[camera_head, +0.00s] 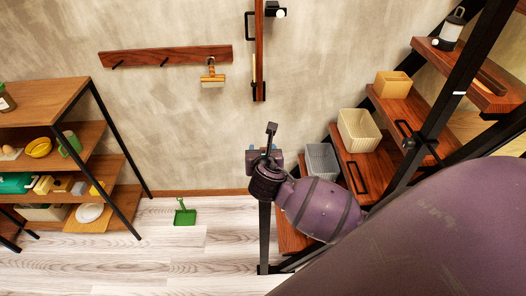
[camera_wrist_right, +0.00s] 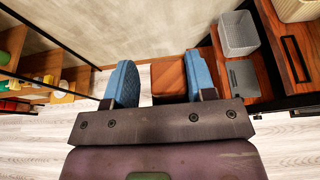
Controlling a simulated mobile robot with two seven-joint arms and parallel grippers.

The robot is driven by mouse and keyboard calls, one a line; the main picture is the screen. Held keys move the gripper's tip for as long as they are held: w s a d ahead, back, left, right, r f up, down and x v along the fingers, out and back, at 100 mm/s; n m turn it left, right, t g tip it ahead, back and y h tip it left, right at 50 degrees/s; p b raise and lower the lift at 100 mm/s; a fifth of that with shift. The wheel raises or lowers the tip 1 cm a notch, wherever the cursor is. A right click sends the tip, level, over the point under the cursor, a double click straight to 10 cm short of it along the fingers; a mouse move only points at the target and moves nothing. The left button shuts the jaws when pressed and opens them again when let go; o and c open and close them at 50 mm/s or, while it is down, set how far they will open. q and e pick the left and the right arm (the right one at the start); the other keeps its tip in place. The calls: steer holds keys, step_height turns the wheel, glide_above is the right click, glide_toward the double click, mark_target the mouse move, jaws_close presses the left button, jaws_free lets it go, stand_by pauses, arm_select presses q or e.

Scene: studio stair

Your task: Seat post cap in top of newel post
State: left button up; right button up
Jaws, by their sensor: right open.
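My right gripper (camera_head: 264,150) is above the black upright post (camera_head: 264,240) at the foot of the stair. In the right wrist view its two blue finger pads stand apart, and the gripper (camera_wrist_right: 161,82) is open. A reddish-brown wooden block (camera_wrist_right: 169,76), which looks like the post cap, shows between the pads, close to the right-hand pad with a gap on the left. I cannot tell whether it sits in the post, because my gripper and wrist hide the post's top in the head view. My left gripper is not in view.
The stair's wooden treads rise to the right, bearing a grey basket (camera_head: 322,162), a cream basket (camera_head: 358,130), a wooden box (camera_head: 392,85) and a lantern (camera_head: 452,30). A shelf unit (camera_head: 60,85) stands left. A green dustpan (camera_head: 184,214) is on the otherwise clear floor.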

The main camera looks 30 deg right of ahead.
steer(key=shift+s+d+f, duration=0.2)
steer(key=shift+s+f, duration=0.15)
steer(key=shift+f, duration=0.3)
steer(key=shift+r, duration=0.25)
steer(key=shift+s+r+g, duration=0.2)
steer(key=shift+r+g, duration=0.05)
steer(key=shift+g, duration=0.05)
steer(key=v, duration=1.1)
steer(key=s+f+m+y, duration=0.3)
steer(key=s+f+m, duration=0.2)
steer(key=f+m, duration=0.4)
steer(key=s+d+f+m+y, duration=0.1)
steer(key=s+f+m+y, duration=0.3)
steer(key=f+m, duration=0.5)
steer(key=s+m, duration=0.2)
steer(key=m, duration=0.9)
steer(key=shift+s+d+f, duration=0.25)
steer(key=shift+s+f, duration=0.05)
steer(key=shift+f, duration=0.1)
steer(key=shift+b, duration=0.35)
